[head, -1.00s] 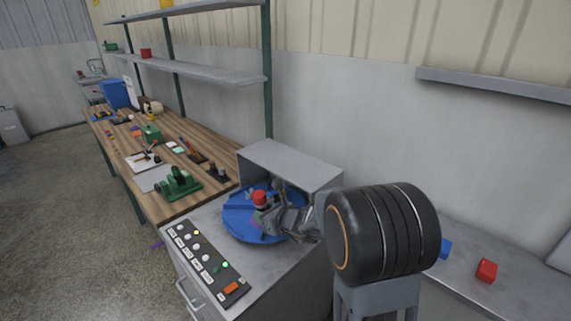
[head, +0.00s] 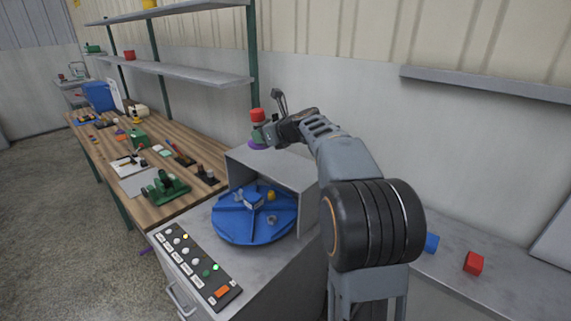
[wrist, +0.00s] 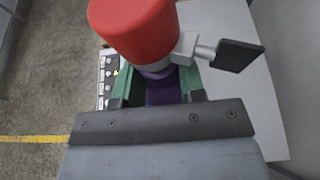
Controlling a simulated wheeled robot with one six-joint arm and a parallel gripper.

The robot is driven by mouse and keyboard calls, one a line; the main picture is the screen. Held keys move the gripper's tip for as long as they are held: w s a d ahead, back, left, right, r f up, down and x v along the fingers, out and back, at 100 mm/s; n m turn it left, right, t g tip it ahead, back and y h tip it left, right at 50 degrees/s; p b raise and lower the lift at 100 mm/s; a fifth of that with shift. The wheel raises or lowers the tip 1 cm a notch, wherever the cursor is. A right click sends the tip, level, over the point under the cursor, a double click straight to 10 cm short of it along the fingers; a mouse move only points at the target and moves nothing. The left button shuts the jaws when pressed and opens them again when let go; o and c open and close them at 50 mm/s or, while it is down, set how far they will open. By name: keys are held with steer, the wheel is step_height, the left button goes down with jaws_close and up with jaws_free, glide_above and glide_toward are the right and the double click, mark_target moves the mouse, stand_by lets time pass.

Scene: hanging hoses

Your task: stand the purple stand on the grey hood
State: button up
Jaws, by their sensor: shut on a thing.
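My gripper (head: 261,136) has green jaws shut on the purple stand (head: 257,145). A red cap (head: 258,115) sits above the jaws, over the stand, and it fills the upper part of the wrist view (wrist: 135,25). There, the purple stem (wrist: 162,90) shows between the jaws, with a grey arm and dark flat end beside the cap. The stand looks upright. The grey hood (head: 285,167) is the box-shaped cover behind the blue turntable. The stand is at the hood's far edge in the head view; I cannot tell whether it touches.
The blue turntable (head: 235,225) carries small grey and yellow parts. A button panel (head: 195,262) lies in front. The wooden bench (head: 150,165) at left holds tools. A shelf post (head: 252,60) rises behind the stand. Blue (head: 432,243) and red (head: 474,262) blocks lie at right.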

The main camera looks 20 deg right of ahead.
steer(key=s+d+f, duration=0.1)
steer(key=d+f, duration=0.1)
steer(key=d, duration=0.1)
steer(key=s+d+f, duration=0.1)
steer(key=d+f, duration=0.2)
steer(key=d, duration=0.1)
steer(key=s+d+f, duration=0.1)
steer(key=d+f, duration=0.1)
steer(key=d, duration=0.2)
steer(key=shift+d+f+b, duration=0.25)
steer(key=shift+f+b, duration=0.1)
steer(key=f, duration=0.2)
steer(key=d+f, duration=0.1)
steer(key=f, duration=0.1)
steer(key=shift+s+d, duration=0.15)
steer(key=shift+d, duration=0.05)
steer(key=shift+f, duration=0.4)
steer(key=shift+f+b, duration=0.1)
steer(key=shift+b, duration=0.25)
